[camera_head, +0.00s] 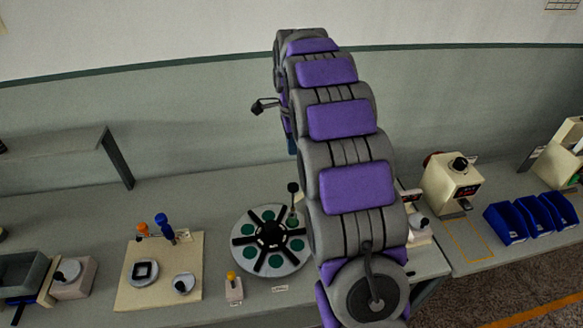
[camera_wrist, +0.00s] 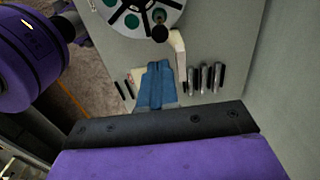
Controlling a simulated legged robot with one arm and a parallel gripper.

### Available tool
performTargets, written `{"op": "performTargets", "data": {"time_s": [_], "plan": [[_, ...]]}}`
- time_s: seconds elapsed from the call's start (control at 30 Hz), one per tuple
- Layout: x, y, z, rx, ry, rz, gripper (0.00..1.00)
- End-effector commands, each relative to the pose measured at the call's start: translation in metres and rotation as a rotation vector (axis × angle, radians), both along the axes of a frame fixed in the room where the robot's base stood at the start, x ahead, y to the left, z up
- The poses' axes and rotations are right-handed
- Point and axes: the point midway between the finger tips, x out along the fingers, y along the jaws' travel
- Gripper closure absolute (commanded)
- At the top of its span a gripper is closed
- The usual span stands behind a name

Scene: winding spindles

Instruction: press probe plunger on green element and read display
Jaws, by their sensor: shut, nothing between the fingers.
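A round grey turntable (camera_head: 241,254) with black spokes and several green elements stands on the bench, left of my arm. A probe with a black knob (camera_head: 292,188) stands at its back edge. In the wrist view the turntable (camera_wrist: 118,28) is at the top, with the black knob (camera_wrist: 160,33) at its rim beside a cream arm (camera_wrist: 178,52). My blue gripper (camera_wrist: 157,66) is shut and empty; in that picture it is just below the knob, apart from it. In the head view only a blue sliver of the gripper (camera_head: 291,143) shows beside my arm. I cannot make out a reading.
A cream board (camera_head: 135,295) with knobs and handles lies left. A small bottle (camera_head: 233,288) stands before the turntable. A cream machine (camera_head: 452,182) and blue bins (camera_head: 505,223) are right. Dark tools (camera_wrist: 205,77) stand near the gripper. My arm hides part of the bench.

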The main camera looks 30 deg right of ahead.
Motion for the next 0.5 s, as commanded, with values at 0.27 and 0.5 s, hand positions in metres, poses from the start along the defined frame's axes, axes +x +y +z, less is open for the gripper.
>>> {"op": "performTargets", "data": {"time_s": [0.27, 0.5], "plan": [[-0.002, 0.001, -0.044, 0.002, 0.007, 0.001, 1.0], [-0.001, 0.001, -0.092, 0.0, 0.005, 0.002, 1.0]]}}
